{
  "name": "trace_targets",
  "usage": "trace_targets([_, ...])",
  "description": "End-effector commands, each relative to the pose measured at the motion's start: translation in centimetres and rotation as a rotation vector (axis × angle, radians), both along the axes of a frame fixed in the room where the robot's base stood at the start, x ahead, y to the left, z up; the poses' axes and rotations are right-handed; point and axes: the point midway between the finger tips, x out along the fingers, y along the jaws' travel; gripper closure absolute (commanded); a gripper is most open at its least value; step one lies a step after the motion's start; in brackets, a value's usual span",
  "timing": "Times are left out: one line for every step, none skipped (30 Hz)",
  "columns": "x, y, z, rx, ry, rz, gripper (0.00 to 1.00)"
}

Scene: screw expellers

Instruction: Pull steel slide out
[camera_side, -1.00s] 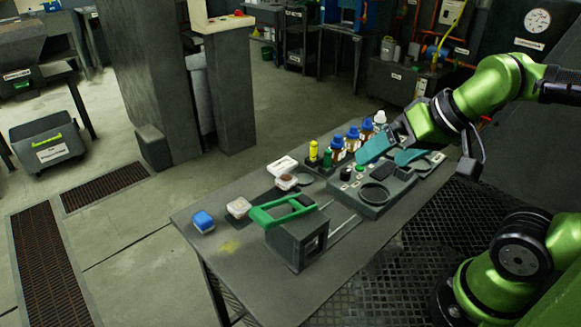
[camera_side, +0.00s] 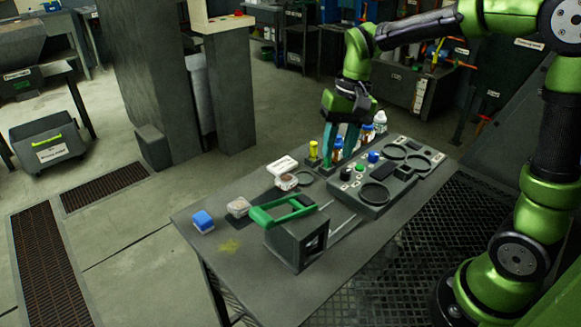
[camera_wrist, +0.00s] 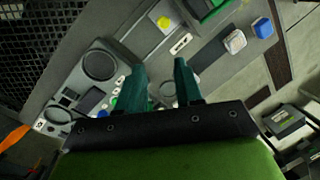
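A dark box with a green handle (camera_side: 283,209) stands on the table in the side view. A thin pale metal strip (camera_side: 343,230) runs from the box toward the control panel; it looks like the steel slide, but I cannot be sure. My gripper (camera_side: 339,158) points down by the bottles, behind the panel and to the right of the box, apart from the strip. In the wrist view its teal fingers (camera_wrist: 158,66) are spread with nothing clearly held between them. The fingers partly hide the bottles in the side view.
A grey panel (camera_side: 399,187) with round rings and knobs lies right of the box. Several bottles (camera_side: 380,119) stand behind it. A blue-topped cube (camera_side: 203,221) and a pale container (camera_side: 238,206) sit at the left. The table's front left is mostly clear.

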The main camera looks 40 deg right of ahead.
Motion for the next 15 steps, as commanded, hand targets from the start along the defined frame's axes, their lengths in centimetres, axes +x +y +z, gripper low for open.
trace_targets([1.4,-0.3,-1.0,0.007,0.067,-0.025,0.65])
trace_targets([2.0,-0.4,-1.4,0.012,0.104,-0.040,0.65])
trace_targets([2.8,-0.6,-1.8,0.018,0.149,-0.060,0.65])
trace_targets([3.3,-0.6,-2.2,0.022,0.182,-0.075,0.65])
trace_targets([3.8,-0.7,-2.4,0.027,0.213,-0.092,0.65])
trace_targets([4.4,-0.7,-2.5,0.033,0.250,-0.112,0.65])
trace_targets([4.7,-0.7,-2.5,0.038,0.274,-0.128,0.65])
trace_targets([5.0,-0.6,-2.3,0.042,0.292,-0.142,0.65])
trace_targets([5.2,-0.5,-1.8,0.047,0.308,-0.158,0.65])
trace_targets([5.3,-0.4,-1.2,0.052,0.314,-0.168,0.65])
trace_targets([5.3,-0.3,-0.8,0.056,0.317,-0.176,0.65])
trace_targets([5.1,-0.2,-0.6,0.059,0.330,-0.184,0.65])
trace_targets([4.9,-0.1,-0.6,0.063,0.340,-0.189,0.65])
trace_targets([4.7,0.0,-0.7,0.066,0.347,-0.191,0.65])
trace_targets([4.6,0.2,-0.8,0.068,0.353,-0.193,0.65])
